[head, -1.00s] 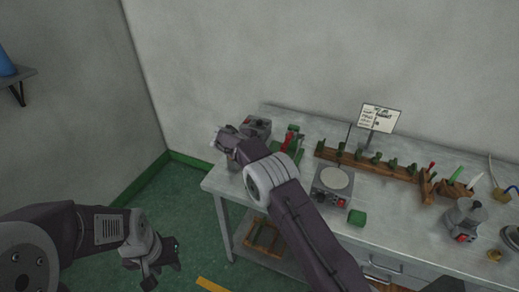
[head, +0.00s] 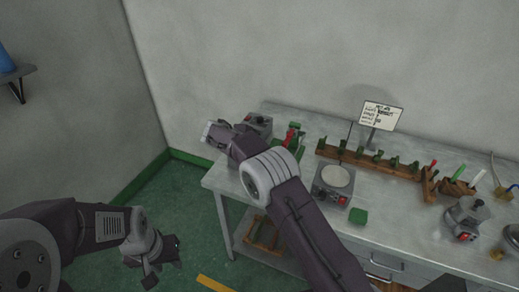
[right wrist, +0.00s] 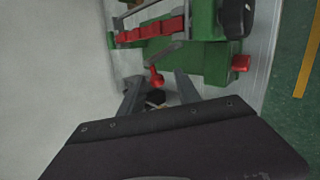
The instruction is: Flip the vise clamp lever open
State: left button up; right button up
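The vise (head: 290,143) is green with red parts and stands at the back left of the workbench, partly behind my right arm. In the right wrist view the green vise (right wrist: 209,62) fills the top, with a red bar and a grey link ending in a red knob (right wrist: 157,77). My right gripper (right wrist: 158,92) has its fingers apart, with the red knob just beyond the gap; contact cannot be told. In the head view my right gripper (head: 212,131) is left of the vise. My left gripper (head: 163,262) hangs open and empty over the floor, lower left.
A grey box (head: 259,123) stands beside the vise. Walls rise behind and left.

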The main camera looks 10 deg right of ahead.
jog(key=v, duration=0.5)
jog(key=shift+s+f, duration=0.1)
